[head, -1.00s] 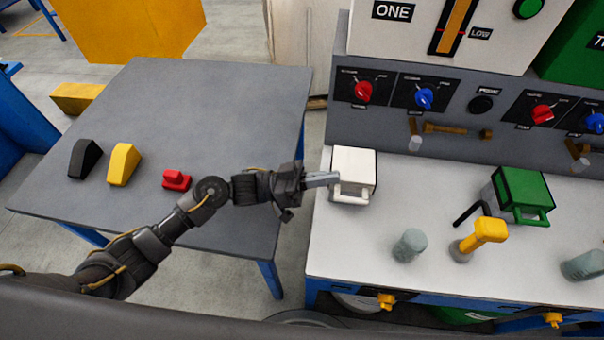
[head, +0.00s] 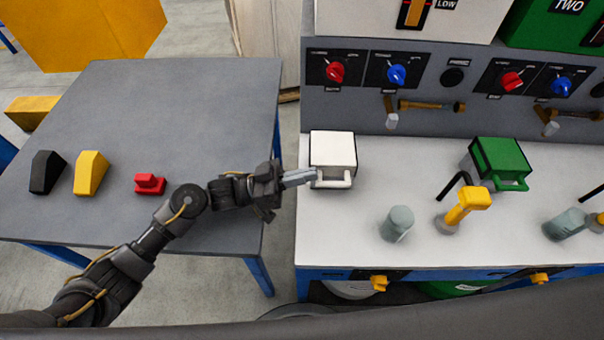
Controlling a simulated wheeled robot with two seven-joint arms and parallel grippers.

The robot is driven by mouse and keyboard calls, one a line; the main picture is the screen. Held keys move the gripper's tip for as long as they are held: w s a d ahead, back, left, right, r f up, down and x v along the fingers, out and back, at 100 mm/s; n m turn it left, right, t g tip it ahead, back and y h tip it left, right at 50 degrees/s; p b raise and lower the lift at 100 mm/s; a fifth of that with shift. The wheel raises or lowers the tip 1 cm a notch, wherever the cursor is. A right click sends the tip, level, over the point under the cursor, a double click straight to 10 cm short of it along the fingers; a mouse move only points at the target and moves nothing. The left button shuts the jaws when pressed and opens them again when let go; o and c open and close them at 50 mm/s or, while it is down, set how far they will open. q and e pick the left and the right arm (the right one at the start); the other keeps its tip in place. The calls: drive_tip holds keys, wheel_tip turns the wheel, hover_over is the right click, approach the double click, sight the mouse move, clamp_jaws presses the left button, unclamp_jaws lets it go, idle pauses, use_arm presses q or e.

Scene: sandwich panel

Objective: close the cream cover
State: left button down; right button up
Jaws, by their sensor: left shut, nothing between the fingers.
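The cream cover (head: 333,149) is a small boxy lid with a bar handle (head: 334,183) along its front, at the left end of the white panel top. It looks lowered, lying flat. My left gripper (head: 314,175) is shut and empty. Its fingertips are at the left end of the handle, at the cover's front left corner; I cannot tell whether they touch it. My right gripper is not in view.
A green cover (head: 499,158) stands to the right on the white panel top (head: 430,152). A grey knob (head: 397,223) and a yellow lever (head: 466,205) stand nearer the front. The grey table (head: 180,110) at left holds black, yellow and red pieces.

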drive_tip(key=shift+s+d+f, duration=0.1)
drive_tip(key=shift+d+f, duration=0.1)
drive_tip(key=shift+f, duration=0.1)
